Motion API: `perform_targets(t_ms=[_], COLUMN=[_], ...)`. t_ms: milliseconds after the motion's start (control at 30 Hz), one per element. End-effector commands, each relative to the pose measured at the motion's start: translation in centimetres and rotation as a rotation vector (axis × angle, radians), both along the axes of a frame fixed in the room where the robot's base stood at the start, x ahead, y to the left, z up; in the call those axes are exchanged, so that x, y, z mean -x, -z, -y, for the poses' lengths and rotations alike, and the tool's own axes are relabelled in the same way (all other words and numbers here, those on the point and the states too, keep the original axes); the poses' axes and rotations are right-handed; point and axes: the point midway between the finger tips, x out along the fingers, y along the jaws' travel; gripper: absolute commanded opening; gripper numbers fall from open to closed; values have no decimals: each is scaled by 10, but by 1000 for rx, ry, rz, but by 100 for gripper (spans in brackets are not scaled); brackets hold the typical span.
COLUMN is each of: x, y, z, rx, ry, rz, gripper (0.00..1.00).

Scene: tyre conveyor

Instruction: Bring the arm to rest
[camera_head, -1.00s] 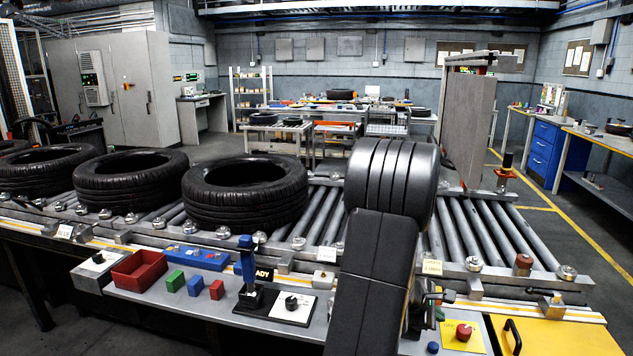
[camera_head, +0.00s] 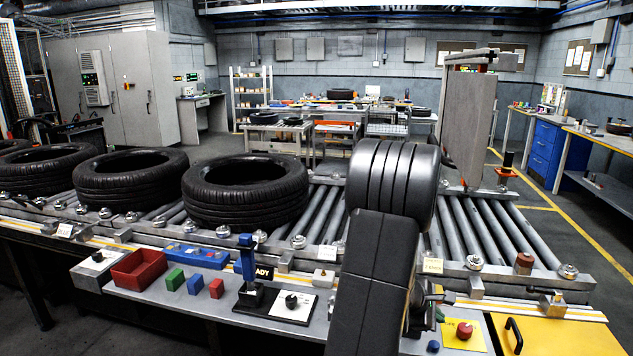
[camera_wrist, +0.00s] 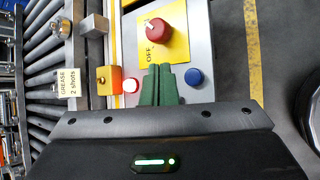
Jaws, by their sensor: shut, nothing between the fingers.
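My gripper (camera_wrist: 160,85) shows in the wrist view with its two green fingers pressed together and nothing between them. Its tips point at the console, close to the red OFF knob (camera_wrist: 165,32) on its yellow plate. Whether the fingers touch the console cannot be told. In the head view my dark arm stands bent in front of the conveyor and largely hides the gripper. The red knob also shows there (camera_head: 464,331), right of the arm.
Several black tyres (camera_head: 245,192) lie on the roller conveyor (camera_head: 475,235), left of my arm. A grey hanging panel (camera_head: 467,125) stands over the rollers behind my arm. A blue lever (camera_head: 247,258) and a red bin (camera_head: 139,269) are on the front console.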

Motion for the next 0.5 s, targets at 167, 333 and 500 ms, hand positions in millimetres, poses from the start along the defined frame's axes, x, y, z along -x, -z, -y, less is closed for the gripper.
perform_targets(t_ms=[167,333,500], x=[0,-1,-1], y=[30,35,33], z=[0,0,0], rx=[0,3,1], ry=[1,1,0], rz=[1,3,5], gripper=[0,0,0])
